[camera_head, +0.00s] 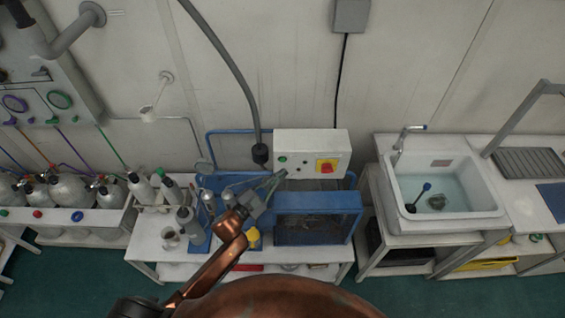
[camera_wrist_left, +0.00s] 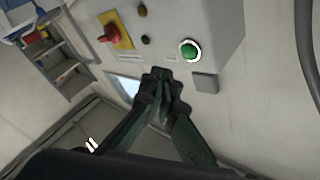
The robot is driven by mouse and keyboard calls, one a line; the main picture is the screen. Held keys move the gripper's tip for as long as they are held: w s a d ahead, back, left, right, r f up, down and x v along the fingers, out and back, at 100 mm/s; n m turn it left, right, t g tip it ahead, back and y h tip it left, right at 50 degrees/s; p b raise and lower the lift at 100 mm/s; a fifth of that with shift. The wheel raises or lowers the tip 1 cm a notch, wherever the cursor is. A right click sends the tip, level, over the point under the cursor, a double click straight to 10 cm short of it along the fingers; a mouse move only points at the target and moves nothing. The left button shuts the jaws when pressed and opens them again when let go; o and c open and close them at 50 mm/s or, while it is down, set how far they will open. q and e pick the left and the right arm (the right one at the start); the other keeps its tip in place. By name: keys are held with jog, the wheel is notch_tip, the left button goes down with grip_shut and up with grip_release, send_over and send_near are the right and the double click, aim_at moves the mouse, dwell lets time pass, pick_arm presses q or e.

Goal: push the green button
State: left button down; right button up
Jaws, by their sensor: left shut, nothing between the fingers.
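The green button (camera_wrist_left: 190,50) has a pale ring and sits on the face of a light grey control box (camera_wrist_left: 205,20) in the left wrist view. In the head view the button (camera_head: 282,159) is a small green dot at the left of the box front (camera_head: 340,150). My left gripper (camera_head: 277,178) is shut and empty, just below the button in the head view. In the left wrist view its closed fingertips (camera_wrist_left: 160,76) point at the box, left of and below the button. I cannot see contact. My right gripper is not in view.
A red-and-yellow rotary switch (camera_head: 327,166) and small dark knobs share the box front. A blue-framed machine (camera_head: 318,203) stands below it. Bottles (camera_head: 187,220) stand on the bench at left, a sink (camera_head: 445,185) at right. A thick grey hose (camera_head: 225,60) hangs beside the box.

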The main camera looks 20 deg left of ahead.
aim_at(282, 160)
pick_arm(q)
jog(key=shift+w+a, duration=0.2)
jog(key=shift+w, duration=0.45)
jog(key=shift+w+a, duration=0.15)
jog(key=shift+w, duration=0.5)
dwell(0.5)
jog(key=shift+w+a, duration=0.15)
jog(key=shift+w, duration=0.25)
